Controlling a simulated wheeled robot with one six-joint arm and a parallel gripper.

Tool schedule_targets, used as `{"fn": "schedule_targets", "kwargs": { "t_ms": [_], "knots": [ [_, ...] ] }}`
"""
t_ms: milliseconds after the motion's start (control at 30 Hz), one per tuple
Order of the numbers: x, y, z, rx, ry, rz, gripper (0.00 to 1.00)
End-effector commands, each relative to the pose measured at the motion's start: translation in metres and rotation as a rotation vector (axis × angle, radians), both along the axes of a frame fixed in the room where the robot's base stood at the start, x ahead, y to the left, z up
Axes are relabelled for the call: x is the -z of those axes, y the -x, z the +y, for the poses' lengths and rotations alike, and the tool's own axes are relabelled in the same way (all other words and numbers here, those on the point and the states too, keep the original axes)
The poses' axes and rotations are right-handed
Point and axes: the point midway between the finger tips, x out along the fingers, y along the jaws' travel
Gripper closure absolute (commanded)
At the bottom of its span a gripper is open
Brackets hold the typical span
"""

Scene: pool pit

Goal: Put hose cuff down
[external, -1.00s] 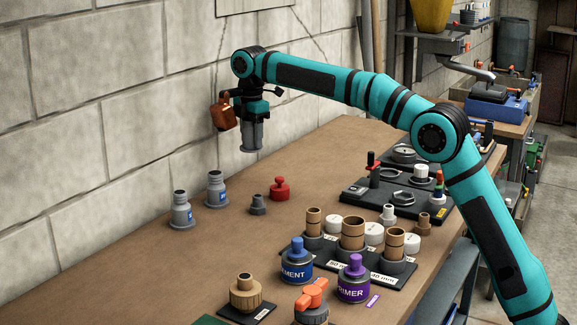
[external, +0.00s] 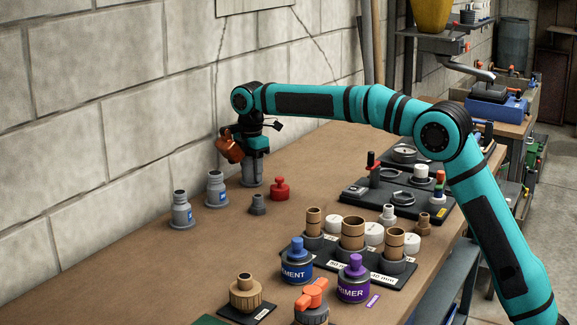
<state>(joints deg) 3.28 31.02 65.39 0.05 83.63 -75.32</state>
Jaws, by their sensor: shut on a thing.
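My gripper (external: 252,163) is at the back of the workbench (external: 150,265), close to the block wall. It points straight down and is shut on a grey cylindrical piece with a wider foot, which looks like the hose cuff (external: 252,181). The cuff is upright, and its foot appears at bench level. I cannot tell for sure whether it touches. The fingers hide much of it. An orange-brown block (external: 231,149) shows tilted at the gripper's left side; I cannot tell how it is attached.
Two grey pieces with blue labels (external: 216,189) stand left of the gripper. A small grey fitting (external: 257,204) and a red fitting (external: 280,189) stand close in front and to the right. Blue and purple cans (external: 354,281) and a fitting rack are nearer. The bench's front left is clear.

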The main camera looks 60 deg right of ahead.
Motion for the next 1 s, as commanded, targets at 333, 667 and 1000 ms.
{"fn": "schedule_targets", "kwargs": {
  "t_ms": [333, 667, 1000],
  "knots": [
    [0.002, 0.000, 0.000, 0.000, 0.000, 0.000, 0.36],
    [0.001, 0.000, 0.000, 0.000, 0.000, 0.000, 0.30],
    [-0.041, -0.001, 0.000, 0.000, 0.000, -0.003, 0.30]
  ]
}}
